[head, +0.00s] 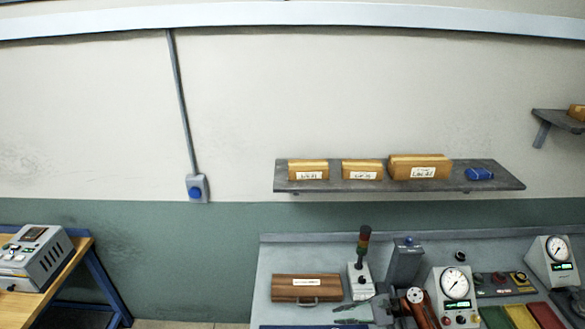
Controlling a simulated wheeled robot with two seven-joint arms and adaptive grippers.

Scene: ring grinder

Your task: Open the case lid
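The case (307,289) is a brown wood-grain box with a pale label on its front and a small handle at its lower front edge. It sits on the grey bench in the lower middle of the head view, and its lid looks shut. My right gripper (338,314) comes in from the right, just right of and in front of the case. Its two grey fingers point left and are spread apart with nothing between them. It looks apart from the case. My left gripper is not in view.
On the grey bench (300,248), a signal-light unit (361,282) stands close right of the case. A grey box (405,262), gauges (455,285) and coloured trays (520,315) lie farther right. A wall shelf (275,181) holds wooden boxes. The bench behind the case is clear.

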